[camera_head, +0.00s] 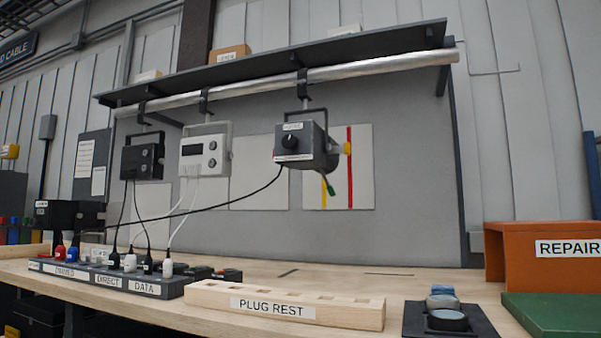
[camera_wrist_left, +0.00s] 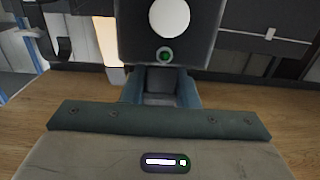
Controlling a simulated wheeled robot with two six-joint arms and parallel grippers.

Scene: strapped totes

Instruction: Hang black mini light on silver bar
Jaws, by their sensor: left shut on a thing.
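The silver bar (camera_head: 330,74) runs under a dark shelf in the head view. A black unit (camera_head: 143,158), a white unit (camera_head: 204,153) and a dark grey unit with a knob (camera_head: 306,145) hang below it from black hooks. In the left wrist view, my left gripper (camera_wrist_left: 161,82) is shut on a black body with a round white face and a green button, which I take as the black mini light (camera_wrist_left: 135,38). Its hanger is out of frame. My left gripper and this light do not show in the head view. My right gripper is in neither view.
A strip of sockets (camera_head: 150,286) with several plugs and cables stands at the front left. A wooden PLUG REST block (camera_head: 220,297), a black tray with round knobs, an orange REPAIR box (camera_head: 520,250) and a green slab line the front. Cables droop from the hanging units.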

